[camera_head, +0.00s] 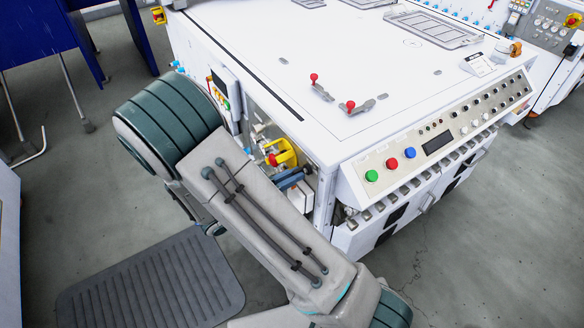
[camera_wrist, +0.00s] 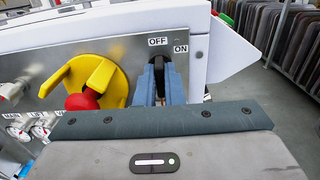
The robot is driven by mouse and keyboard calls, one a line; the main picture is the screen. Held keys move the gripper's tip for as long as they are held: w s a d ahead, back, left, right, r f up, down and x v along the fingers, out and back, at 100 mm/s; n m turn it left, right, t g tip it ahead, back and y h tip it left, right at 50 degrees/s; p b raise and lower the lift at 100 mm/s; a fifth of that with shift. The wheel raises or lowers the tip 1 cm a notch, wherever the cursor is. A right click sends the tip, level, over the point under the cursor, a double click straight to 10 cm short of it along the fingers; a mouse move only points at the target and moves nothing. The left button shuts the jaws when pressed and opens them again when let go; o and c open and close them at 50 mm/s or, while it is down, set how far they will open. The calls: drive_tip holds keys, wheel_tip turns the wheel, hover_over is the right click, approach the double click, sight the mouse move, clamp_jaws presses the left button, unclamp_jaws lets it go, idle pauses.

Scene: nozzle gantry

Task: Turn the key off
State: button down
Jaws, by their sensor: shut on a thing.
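The key (camera_wrist: 157,60) shows as a dark piece on a grey metal panel in the wrist view. An OFF label (camera_wrist: 158,41) sits just above it and an ON label (camera_wrist: 181,49) to its upper right. My gripper (camera_wrist: 159,78) has its two blue-grey fingers closed around the key. The fingers hide most of the key, so its exact angle is hard to tell; the visible part looks roughly upright under OFF. In the head view my gripper (camera_head: 290,180) is at the machine's open side bay, and the key is hidden there.
A yellow guard (camera_wrist: 98,75) with a red knob (camera_wrist: 82,98) sits close to the left of my fingers. A white cover (camera_wrist: 222,55) juts out at the right. The white machine top (camera_head: 330,60) carries two red-knobbed levers. A black floor mat (camera_head: 150,285) lies at lower left.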

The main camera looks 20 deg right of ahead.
idle(0.4)
drive_tip(key=c, duration=1.5)
unclamp_jaws()
drive_tip(key=shift+c, duration=0.2)
drive_tip(key=shift+a, duration=0.15)
drive_tip(key=v, duration=1.3)
drive_tip(key=shift+a, duration=0.3)
drive_tip(key=shift+s+d, duration=0.1)
